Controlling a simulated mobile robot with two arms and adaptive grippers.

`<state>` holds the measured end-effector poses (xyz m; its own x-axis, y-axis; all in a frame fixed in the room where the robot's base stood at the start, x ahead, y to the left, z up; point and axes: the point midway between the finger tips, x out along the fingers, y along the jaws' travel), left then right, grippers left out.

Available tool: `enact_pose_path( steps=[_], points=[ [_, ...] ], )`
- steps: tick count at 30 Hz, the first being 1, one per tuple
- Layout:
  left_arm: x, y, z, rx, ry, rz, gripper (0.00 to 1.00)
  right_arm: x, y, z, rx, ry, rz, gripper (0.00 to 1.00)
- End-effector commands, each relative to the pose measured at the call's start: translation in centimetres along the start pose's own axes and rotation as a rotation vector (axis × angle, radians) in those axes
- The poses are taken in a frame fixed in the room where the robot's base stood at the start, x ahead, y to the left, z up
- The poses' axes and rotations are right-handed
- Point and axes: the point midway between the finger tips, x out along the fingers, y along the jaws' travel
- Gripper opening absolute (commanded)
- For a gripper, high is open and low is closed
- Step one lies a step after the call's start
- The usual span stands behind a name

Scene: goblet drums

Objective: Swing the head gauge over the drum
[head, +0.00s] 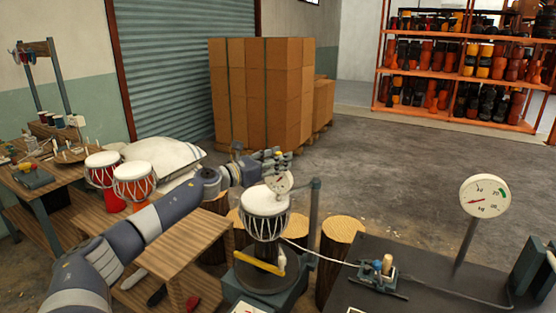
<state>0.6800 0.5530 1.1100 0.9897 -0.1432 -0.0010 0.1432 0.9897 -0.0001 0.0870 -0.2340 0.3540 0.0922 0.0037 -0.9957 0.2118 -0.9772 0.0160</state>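A goblet drum (265,212) with a white head and laced dark sides stands upright on a dark round stand near the middle of the head view. The head gauge (280,182), a small white dial with a red needle, shows over the far part of the drum head, beside a grey post (314,220) on the right. My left gripper (277,160) is right behind and above the gauge, close to it or touching. Its fingers are small and partly hidden, so their opening and any hold cannot be made out. My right gripper is out of view.
A wooden table (185,250) lies beneath my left arm. Two red-and-white drums (134,181) stand at left. Log stumps (342,238) stand behind the drum.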

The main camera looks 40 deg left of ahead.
Motion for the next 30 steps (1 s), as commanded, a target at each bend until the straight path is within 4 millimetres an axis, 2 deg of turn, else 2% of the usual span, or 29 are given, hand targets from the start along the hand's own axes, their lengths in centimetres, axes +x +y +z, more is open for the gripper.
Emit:
enact_pose_path(
  steps=[8,30],
  points=[
    [-0.5,0.0,-0.1,0.000,0.001,-0.001,0.38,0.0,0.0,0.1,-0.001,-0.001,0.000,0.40],
    [-6.1,0.0,-0.2,-0.002,0.002,0.000,0.38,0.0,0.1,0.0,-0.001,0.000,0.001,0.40]
  ],
)
